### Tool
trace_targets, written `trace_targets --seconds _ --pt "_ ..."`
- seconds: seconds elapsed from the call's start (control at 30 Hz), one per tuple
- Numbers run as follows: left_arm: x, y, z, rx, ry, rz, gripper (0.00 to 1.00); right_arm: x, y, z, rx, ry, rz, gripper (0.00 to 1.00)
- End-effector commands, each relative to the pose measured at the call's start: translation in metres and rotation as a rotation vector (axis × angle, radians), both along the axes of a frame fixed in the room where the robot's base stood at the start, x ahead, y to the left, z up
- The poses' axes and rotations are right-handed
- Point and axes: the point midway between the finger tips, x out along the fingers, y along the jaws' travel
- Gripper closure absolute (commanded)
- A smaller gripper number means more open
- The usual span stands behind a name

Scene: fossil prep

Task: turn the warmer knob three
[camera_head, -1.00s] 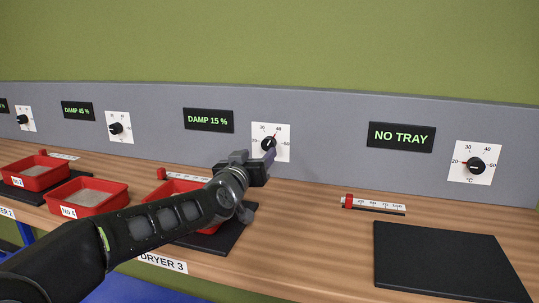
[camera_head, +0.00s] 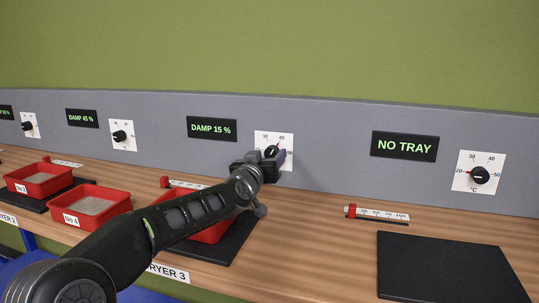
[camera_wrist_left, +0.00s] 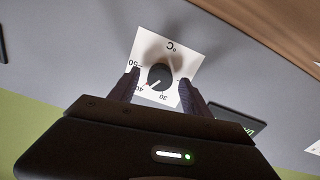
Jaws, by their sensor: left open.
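The knob of dryer 3 (camera_head: 270,151) is a black dial on a white temperature plate (camera_head: 262,137), right of the "DAMP 15 %" display. My left gripper (camera_head: 276,159) is in front of it and hides part of it. In the left wrist view the knob (camera_wrist_left: 160,77) lies between the two open fingers of the left gripper (camera_wrist_left: 158,84), with its white mark pointing near 40. Gaps seem to show beside the knob, but I cannot tell whether either finger touches it. My right gripper is not in view.
Red tray (camera_head: 212,234) on a black plate sits below my left arm. Another knob (camera_head: 479,175) is at right, near the "NO TRAY" display (camera_head: 404,145) and an empty black plate (camera_head: 450,265). A red-ended slider scale (camera_head: 378,214) lies on the wooden bench.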

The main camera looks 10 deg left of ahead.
Motion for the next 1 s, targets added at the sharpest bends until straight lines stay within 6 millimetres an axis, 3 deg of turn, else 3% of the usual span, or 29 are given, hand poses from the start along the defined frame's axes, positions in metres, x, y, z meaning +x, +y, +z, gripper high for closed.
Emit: trace_targets --seconds 0.13,0.4,1.0 --pt "0.0094 -0.0010 -0.0004 0.001 0.001 -0.001 0.44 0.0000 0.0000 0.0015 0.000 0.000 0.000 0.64" --pt "0.0099 -0.0008 -0.0002 0.000 0.000 0.000 0.45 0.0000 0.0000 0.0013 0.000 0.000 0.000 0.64" --pt "0.0097 -0.0008 -0.0003 0.000 0.000 0.000 0.94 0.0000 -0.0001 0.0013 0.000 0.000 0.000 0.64"
